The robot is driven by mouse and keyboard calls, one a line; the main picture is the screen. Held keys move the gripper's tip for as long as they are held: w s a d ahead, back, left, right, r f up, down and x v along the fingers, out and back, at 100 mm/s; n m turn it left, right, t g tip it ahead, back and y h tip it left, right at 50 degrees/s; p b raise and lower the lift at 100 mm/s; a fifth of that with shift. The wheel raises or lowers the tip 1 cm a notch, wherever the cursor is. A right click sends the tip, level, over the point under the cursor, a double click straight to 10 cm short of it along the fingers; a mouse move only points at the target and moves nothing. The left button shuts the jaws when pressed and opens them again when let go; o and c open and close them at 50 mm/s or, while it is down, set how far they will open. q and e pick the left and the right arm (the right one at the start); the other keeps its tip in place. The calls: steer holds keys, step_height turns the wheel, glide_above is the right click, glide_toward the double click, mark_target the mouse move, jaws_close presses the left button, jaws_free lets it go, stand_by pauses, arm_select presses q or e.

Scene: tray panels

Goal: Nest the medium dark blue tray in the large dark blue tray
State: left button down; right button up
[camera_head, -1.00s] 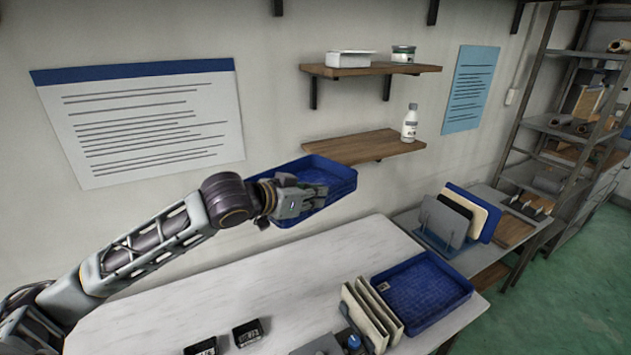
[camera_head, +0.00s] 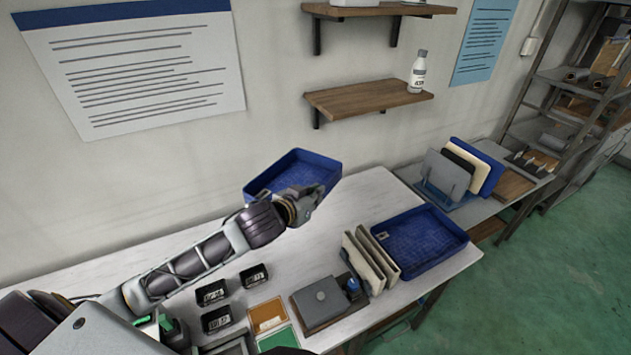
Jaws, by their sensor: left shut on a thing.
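The medium dark blue tray (camera_head: 297,172) is in my left gripper (camera_head: 312,205), which is shut on its near right side. The tray looks roughly level and appears held above the back of the white table, though its exact height is hard to tell. My gripper and wrist hide part of its near side. The large dark blue tray (camera_head: 414,242) lies on the table's right end, open side up and looking empty. It is to the right of and nearer than the held tray, clearly apart from it. My right gripper is not in view.
Upright cream panels (camera_head: 370,260) stand against the large tray's left side. A grey box (camera_head: 319,299) and small black bins (camera_head: 254,276) are in front. A wooden shelf (camera_head: 368,97) with a white bottle (camera_head: 418,72) is on the wall. The white table (camera_head: 345,212) is clear between the trays.

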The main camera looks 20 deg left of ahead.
arm_select(q)
step_height(320, 180, down, 10)
steer(key=n+y, duration=0.1)
steer(key=y, duration=0.1)
steer(key=shift+s+n, duration=0.15)
steer(key=shift+n, duration=0.25)
steer(key=shift+d+r, duration=0.15)
steer(key=shift+r, duration=0.05)
steer(key=shift+a+f, duration=0.1)
steer(key=shift+a, duration=0.2)
